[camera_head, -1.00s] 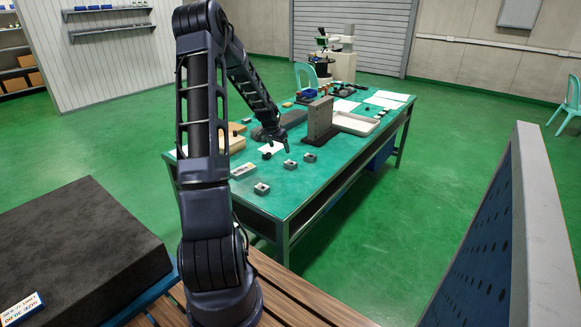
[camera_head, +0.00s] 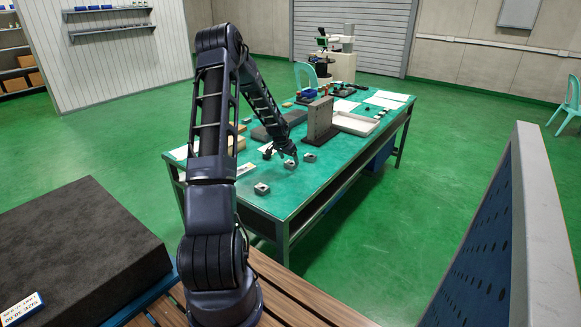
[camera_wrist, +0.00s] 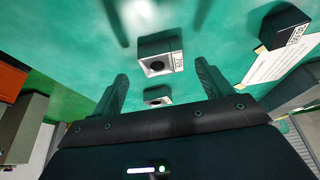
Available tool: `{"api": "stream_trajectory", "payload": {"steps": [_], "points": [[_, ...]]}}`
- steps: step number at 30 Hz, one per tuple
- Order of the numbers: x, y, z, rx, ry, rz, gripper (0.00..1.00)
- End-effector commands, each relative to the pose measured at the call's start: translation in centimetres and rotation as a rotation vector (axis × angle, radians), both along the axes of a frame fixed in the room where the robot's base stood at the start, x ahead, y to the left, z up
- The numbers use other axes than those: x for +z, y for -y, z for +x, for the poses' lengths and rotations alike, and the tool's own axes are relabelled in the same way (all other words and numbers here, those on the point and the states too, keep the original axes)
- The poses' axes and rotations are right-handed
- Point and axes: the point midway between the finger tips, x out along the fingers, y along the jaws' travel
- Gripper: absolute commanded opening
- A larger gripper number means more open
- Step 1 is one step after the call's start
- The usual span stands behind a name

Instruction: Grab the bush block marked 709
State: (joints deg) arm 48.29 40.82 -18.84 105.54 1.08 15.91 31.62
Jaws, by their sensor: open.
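Several small grey bush blocks stand on the green table: a front one (camera_head: 262,188), a middle one (camera_head: 290,164) and one further right (camera_head: 310,158). My gripper (camera_head: 287,156) is above the table, close to the middle block. In the wrist view my open gripper (camera_wrist: 161,68) shows both fingers apart with nothing held. A block with a dark round hole and a white label (camera_wrist: 160,62) shows between and beyond the fingertips. A second holed block (camera_wrist: 157,95) shows between the fingers.
A dark labelled block (camera_wrist: 284,27) lies beside a white paper (camera_wrist: 280,62) at the wrist view's right. An upright grey-brown plate (camera_head: 320,118) and a white tray (camera_head: 356,123) stand behind the blocks. The table's front right is clear.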

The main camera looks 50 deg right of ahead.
Motion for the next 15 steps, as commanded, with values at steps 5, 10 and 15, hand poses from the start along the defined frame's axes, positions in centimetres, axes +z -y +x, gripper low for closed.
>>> {"api": "stream_trajectory", "payload": {"steps": [5, 10, 15], "points": [[-2.3, 1.1, 0.2, -0.001, -0.003, 0.003, 0.78], [-3.5, 1.7, 0.2, 0.0, -0.001, 0.0, 0.78], [-3.5, 1.7, 0.2, 0.0, 0.0, 0.0, 0.78]]}}
